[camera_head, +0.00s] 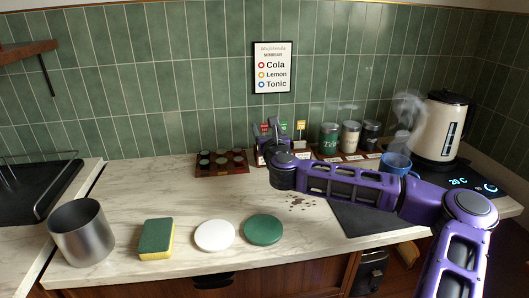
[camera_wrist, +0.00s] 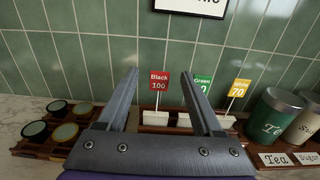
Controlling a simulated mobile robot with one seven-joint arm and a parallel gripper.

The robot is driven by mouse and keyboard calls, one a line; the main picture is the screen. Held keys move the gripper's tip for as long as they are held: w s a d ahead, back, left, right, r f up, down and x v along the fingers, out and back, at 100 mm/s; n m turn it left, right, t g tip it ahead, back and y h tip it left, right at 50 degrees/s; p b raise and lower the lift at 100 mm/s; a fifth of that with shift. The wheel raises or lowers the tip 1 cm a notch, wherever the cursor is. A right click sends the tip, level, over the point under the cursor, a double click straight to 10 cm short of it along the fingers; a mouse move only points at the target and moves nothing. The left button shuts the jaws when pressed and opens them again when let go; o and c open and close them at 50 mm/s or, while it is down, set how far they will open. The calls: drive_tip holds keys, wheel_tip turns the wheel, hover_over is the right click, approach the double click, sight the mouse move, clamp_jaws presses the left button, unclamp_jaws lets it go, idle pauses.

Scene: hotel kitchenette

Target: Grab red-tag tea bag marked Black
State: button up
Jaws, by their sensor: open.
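The red tag marked "Black 100" (camera_wrist: 159,82) stands on a thin stick in the wrist view. A white tea bag (camera_wrist: 155,119) shows below it in a dark wooden holder. My gripper (camera_wrist: 160,74) is open and empty, and in this view the red tag appears between its two fingers. I cannot tell the distance between them. In the head view, my gripper (camera_head: 270,128) is at the holder by the back wall and hides much of it. The green tag (camera_wrist: 202,87) and yellow tag (camera_wrist: 239,88) stand to the right of the red one.
A dark tray of round pods (camera_head: 221,163) lies left of the holder. Tea, sugar and another canister (camera_head: 329,139) stand to the right. A blue mug (camera_head: 394,163) and steaming kettle (camera_head: 441,125) are farther right. A metal pot (camera_head: 82,233) and sponge (camera_head: 156,238) sit at the front left.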

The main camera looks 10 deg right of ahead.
drive_tip(key=shift+w, duration=3.05)
drive_tip(key=shift+c, duration=0.3)
clamp_jaws()
